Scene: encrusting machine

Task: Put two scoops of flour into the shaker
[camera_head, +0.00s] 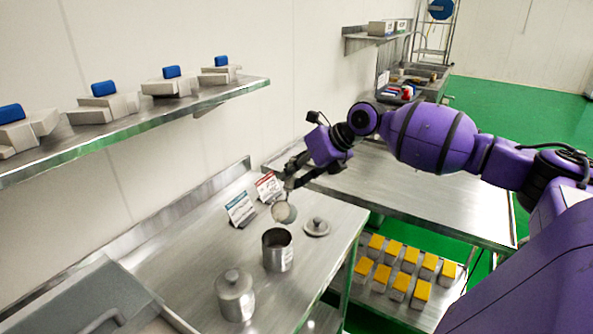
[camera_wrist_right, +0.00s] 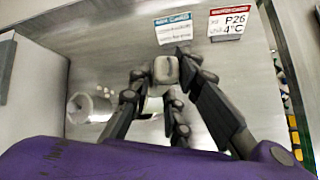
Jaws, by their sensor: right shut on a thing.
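My right gripper (camera_head: 288,184) is shut on a scoop (camera_head: 284,212) and holds it above the bench, its round, pale grey bowl hanging below the fingers. I cannot tell whether flour is in it. An open metal canister (camera_head: 277,250) stands upright just below and in front of the scoop, apart from it; its inside looks dark. A second metal canister (camera_head: 235,295) with its lid on stands nearer to me. Which one is the shaker I cannot tell. A loose round lid (camera_head: 316,227) lies right of the open canister. In the wrist view, the right fingers (camera_wrist_right: 165,82) close around a pale piece.
A blue-headed card (camera_head: 240,209) and a red-headed card (camera_head: 267,187) stand behind the scoop. A wall shelf (camera_head: 150,112) with several blue-topped pale items overhangs the left. A second steel table (camera_head: 430,195) is at right, with several yellow-topped blocks (camera_head: 391,282) below.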

